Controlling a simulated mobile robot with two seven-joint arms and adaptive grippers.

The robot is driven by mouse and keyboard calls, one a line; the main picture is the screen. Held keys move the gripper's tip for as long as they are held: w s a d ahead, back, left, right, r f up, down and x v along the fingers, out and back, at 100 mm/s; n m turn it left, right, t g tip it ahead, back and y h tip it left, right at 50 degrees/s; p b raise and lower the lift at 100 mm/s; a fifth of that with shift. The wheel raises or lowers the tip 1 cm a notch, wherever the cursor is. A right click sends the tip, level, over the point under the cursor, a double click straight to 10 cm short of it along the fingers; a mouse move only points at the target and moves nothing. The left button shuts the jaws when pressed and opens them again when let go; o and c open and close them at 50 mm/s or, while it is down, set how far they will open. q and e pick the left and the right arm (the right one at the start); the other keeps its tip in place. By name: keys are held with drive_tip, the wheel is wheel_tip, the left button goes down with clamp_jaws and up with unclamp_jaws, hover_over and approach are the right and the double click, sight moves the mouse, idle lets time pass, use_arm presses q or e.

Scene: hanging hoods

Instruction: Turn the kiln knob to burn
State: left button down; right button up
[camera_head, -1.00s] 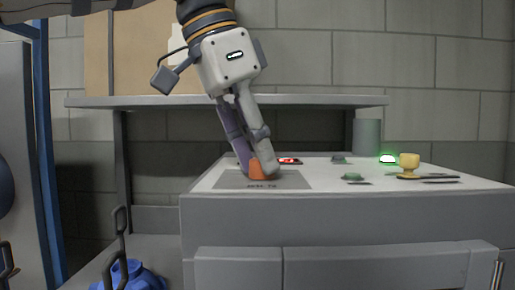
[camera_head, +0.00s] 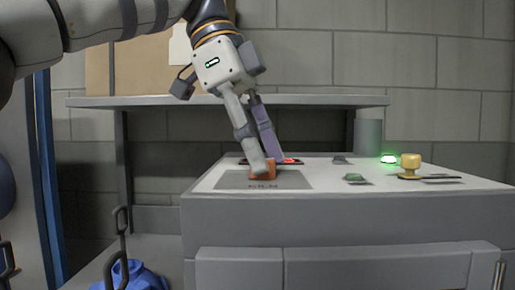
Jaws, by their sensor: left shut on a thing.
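The orange kiln knob (camera_head: 263,173) stands on a grey plate (camera_head: 230,180) marked KILN, on the white top of the bench. My left gripper (camera_head: 268,166) reaches down from above and is shut on the knob, with its pale finger in front and its purple finger to the right and behind. The fingers hide part of the knob, so I cannot read its pointer setting. Red lights (camera_head: 290,160) glow behind the knob. My right gripper is not in view.
A yellow knob (camera_head: 410,162) with a dark lever, green buttons (camera_head: 355,177) and a lit green lamp (camera_head: 389,158) are on the right. A grey shelf (camera_head: 310,101) runs behind, with a grey cylinder (camera_head: 368,135) below it. A blue object (camera_head: 135,276) lies lower left.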

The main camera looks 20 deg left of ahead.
use_arm(q)
drive_tip(key=shift+f, duration=0.1)
idle(0.4)
drive_tip(key=c, duration=1.3)
unclamp_jaws()
drive_tip(key=shift+d, duration=0.1)
